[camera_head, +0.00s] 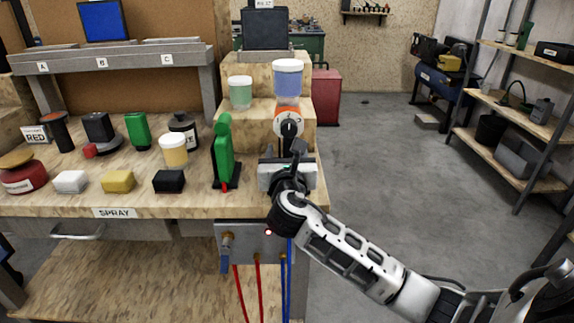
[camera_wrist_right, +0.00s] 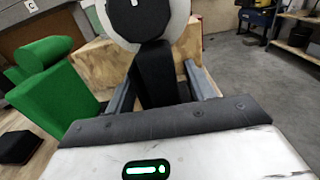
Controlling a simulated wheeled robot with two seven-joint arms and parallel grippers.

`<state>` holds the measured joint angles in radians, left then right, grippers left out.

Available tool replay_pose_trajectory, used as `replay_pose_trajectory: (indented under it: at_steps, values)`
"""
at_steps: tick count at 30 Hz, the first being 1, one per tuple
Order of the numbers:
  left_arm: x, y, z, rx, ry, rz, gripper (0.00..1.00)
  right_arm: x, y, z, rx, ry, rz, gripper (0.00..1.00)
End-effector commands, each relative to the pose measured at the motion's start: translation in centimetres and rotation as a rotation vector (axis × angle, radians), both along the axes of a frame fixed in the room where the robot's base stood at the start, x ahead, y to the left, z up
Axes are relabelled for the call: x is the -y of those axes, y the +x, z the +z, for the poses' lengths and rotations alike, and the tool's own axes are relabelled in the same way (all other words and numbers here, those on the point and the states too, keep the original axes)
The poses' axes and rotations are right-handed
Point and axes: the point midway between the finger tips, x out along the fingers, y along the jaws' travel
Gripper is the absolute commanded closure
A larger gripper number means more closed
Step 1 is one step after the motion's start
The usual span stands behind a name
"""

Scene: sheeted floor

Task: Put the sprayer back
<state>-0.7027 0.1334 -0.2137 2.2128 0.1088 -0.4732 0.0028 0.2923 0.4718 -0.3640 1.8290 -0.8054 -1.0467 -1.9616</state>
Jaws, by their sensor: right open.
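A sprayer with a white and orange round head (camera_head: 288,121) and a black handle stands at the right end of the bench; its handle (camera_wrist_right: 155,75) shows in the wrist view. My right gripper (camera_head: 288,168) is open, with its fingers on either side of the black handle. I cannot tell whether the fingers touch it. A clear bluish cup (camera_head: 287,80) with a white lid shows just above the head; whether it is joined to the sprayer is unclear. A green sprayer-like tool (camera_head: 223,155) stands upright in a black base to the left. My left gripper is not in view.
Wooden step blocks (camera_head: 262,75) rise behind the sprayer, with a green cup (camera_head: 240,92). Several small blocks and jars, including a black block (camera_head: 168,181), crowd the bench to the left. Hoses (camera_head: 258,285) hang below the edge. Open floor (camera_head: 375,160) lies right.

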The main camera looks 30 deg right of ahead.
Motion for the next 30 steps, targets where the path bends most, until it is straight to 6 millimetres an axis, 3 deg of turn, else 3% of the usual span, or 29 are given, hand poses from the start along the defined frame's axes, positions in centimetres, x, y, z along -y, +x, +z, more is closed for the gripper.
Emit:
replay_pose_trajectory:
  at_steps: [15,25,28,30]
  values:
    - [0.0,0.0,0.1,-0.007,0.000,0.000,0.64,-5.3,-8.5,-0.2,-0.003,0.002,0.003,0.46]
    - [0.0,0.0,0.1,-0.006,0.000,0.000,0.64,-6.1,-9.9,-0.3,-0.001,0.011,0.005,0.46]
    - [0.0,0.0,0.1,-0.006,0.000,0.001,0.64,-6.8,-10.1,-2.0,-0.005,0.121,0.038,0.46]
    - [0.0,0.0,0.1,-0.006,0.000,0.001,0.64,-7.8,-10.5,-4.5,-0.005,0.298,0.079,0.46]
